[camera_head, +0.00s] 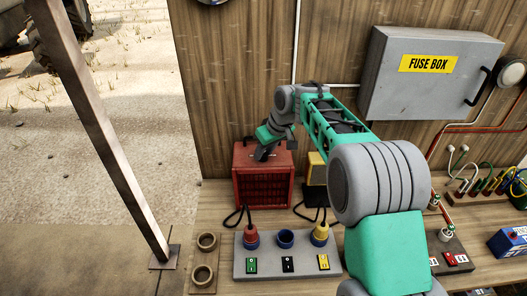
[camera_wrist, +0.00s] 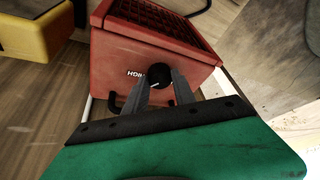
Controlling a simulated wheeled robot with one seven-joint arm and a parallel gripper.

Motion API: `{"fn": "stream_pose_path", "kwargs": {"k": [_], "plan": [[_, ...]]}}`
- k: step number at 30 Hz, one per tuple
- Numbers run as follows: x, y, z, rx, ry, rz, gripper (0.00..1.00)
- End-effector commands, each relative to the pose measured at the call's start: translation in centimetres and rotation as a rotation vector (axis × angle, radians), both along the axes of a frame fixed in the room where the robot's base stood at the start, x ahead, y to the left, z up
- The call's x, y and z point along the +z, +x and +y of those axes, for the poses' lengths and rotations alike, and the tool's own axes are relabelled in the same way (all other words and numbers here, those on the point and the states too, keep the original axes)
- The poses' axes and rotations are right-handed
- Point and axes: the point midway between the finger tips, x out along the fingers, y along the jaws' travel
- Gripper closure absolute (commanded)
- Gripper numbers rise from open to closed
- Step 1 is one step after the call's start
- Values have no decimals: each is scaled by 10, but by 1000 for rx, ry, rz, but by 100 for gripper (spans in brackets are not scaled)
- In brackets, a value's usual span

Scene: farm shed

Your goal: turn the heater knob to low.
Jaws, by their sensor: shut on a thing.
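The red heater (camera_head: 264,186) stands on the wooden bench against the plank wall, with a dark grille on its front. In the wrist view the heater (camera_wrist: 150,38) fills the upper middle. Its black round knob (camera_wrist: 155,88) with a pale pointer line is on the top face, next to the white word HIGH. My gripper (camera_wrist: 160,92) has its two grey fingers on either side of the knob and is shut on it. In the head view my gripper (camera_head: 263,153) is at the heater's top, and the knob is hidden. The LOW marking does not show.
A grey fuse box (camera_head: 420,85) hangs on the wall. Black cables lie on the bench.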

Motion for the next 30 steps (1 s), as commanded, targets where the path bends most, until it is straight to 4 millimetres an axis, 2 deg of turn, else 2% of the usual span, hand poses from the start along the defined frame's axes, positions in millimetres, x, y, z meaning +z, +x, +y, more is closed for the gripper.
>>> {"fn": "stream_pose_path", "kwargs": {"k": [18, 30], "plan": [[0, 4, -3, 549, 0, 0, 100], [0, 5, -3, 726, -1, 0, 100]]}}
